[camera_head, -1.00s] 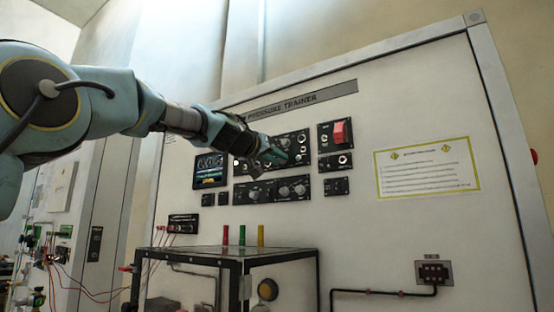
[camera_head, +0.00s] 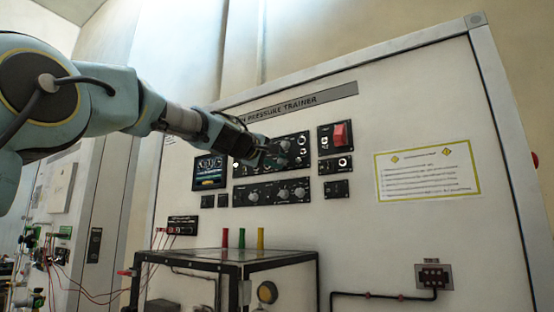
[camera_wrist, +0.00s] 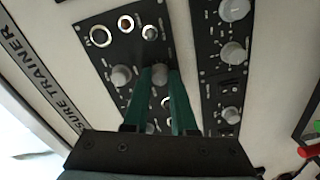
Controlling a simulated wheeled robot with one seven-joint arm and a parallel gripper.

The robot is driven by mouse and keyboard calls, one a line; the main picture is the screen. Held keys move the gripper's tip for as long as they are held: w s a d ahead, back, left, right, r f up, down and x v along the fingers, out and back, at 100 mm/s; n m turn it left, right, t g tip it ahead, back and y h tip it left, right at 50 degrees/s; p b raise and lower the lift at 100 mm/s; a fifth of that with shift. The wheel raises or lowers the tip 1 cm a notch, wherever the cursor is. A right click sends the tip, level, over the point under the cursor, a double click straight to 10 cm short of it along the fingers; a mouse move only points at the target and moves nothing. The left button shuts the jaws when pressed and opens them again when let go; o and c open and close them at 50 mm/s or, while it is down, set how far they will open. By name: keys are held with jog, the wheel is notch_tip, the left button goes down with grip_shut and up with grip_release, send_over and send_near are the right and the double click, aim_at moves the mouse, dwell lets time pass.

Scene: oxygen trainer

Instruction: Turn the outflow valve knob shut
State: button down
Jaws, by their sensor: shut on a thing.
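The upper black control panel (camera_head: 301,160) is on the white trainer board, and it also shows in the wrist view (camera_wrist: 107,55). My gripper (camera_head: 262,152) is at the left part of this panel. In the wrist view, the two green fingers of my gripper (camera_wrist: 160,78) are shut on a round grey knob (camera_wrist: 160,73), one on each side. The fingers hide part of the knob and its label, so I cannot read whether it is the outflow valve knob. Another grey knob (camera_wrist: 121,75) is beside it, apart from the fingers.
A lower knob panel (camera_head: 272,191) is just below, close to my gripper. A red switch (camera_head: 340,133) is to the right and a display screen (camera_head: 209,171) to the left. A black-framed case (camera_head: 318,280) with coloured posts stands below in front.

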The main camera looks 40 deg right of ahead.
jog(key=n+p, duration=0.1)
jog(key=n, duration=0.5)
jog(key=shift+r+p, duration=0.1)
jog(key=shift+p, duration=0.2)
jog(key=n+p, duration=0.1)
jog(key=n, duration=0.4)
jog(key=shift+n, duration=0.3)
jog(key=c, duration=0.7)
grip_release()
jog(key=b+v, duration=0.5)
jog(key=v, duration=0.5)
jog(key=shift+a, duration=0.4)
